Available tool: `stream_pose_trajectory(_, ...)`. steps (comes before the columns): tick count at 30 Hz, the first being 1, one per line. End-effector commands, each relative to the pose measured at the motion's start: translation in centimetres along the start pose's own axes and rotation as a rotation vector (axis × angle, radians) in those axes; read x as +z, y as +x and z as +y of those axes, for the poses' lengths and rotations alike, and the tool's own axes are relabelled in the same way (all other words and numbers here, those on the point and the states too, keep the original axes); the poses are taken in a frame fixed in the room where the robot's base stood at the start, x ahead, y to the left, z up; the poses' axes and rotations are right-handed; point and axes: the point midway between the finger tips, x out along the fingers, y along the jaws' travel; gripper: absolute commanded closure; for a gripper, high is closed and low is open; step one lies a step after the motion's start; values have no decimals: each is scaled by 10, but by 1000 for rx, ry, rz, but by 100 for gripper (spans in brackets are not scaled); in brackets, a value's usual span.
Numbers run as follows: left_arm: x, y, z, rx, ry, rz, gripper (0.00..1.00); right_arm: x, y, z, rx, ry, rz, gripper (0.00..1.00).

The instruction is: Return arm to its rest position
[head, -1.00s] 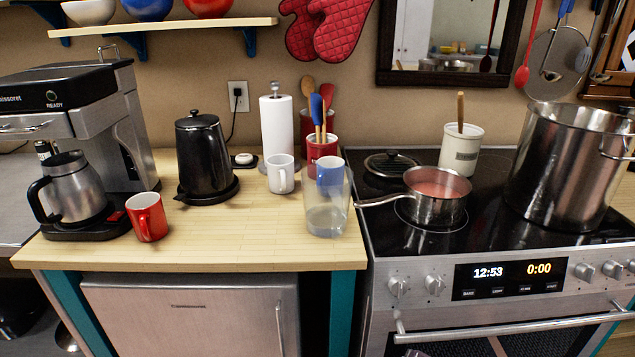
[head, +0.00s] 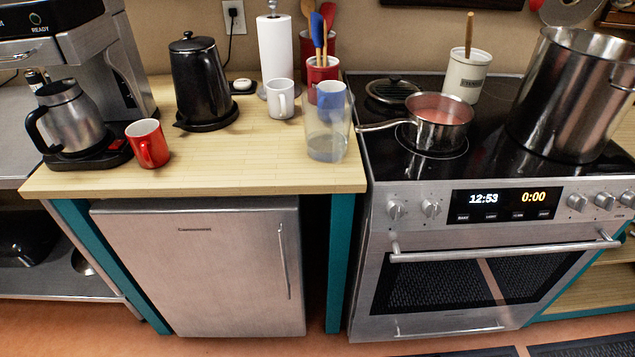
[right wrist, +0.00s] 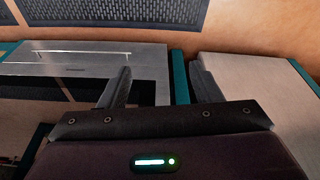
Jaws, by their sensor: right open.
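My right gripper (right wrist: 160,90) shows in the right wrist view with its two dark fingers spread apart. Nothing is between them. Beyond the fingers are the steel oven front (right wrist: 90,62) on the left and the pale mini fridge door (right wrist: 235,85) on the right, apart from the fingers. Neither gripper and neither arm shows in the head view. My left gripper is out of sight.
The wooden counter (head: 260,165) holds a red mug (head: 147,146), a white mug (head: 280,100), a black kettle (head: 203,85) and a clear pitcher (head: 328,125). A saucepan (head: 438,125) and a large pot (head: 570,95) stand on the stove.

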Motion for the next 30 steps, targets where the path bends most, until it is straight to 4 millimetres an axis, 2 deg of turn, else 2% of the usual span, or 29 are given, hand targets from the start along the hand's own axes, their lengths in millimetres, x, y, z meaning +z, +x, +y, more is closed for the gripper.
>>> stream_pose_trajectory(1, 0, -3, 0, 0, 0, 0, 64, 17, 28, -1, -2, -3, -22, 42)
stream_pose_trajectory(3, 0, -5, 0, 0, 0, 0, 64, 41, 63, -3, -4, -6, -39, 42)
stream_pose_trajectory(5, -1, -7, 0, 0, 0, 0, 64, 64, 90, -4, -5, -9, -53, 42)
stream_pose_trajectory(6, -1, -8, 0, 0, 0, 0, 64, 81, 106, -5, -6, -11, -62, 42)
stream_pose_trajectory(9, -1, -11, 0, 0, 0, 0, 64, 128, 142, -7, -9, -17, -85, 42)
stream_pose_trajectory(12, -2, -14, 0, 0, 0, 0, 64, 177, 167, -8, -11, -23, -107, 42)
stream_pose_trajectory(15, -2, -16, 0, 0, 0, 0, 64, 220, 182, -8, -12, -27, -123, 42)
stream_pose_trajectory(18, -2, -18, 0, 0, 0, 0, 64, 253, 188, -8, -13, -31, -135, 42)
stream_pose_trajectory(21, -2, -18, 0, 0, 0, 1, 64, 273, 191, -8, -14, -33, -141, 42)
stream_pose_trajectory(24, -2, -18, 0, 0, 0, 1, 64, 281, 191, -8, -14, -34, -144, 42)
stream_pose_trajectory(30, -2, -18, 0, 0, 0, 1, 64, 281, 191, -8, -14, -34, -144, 42)
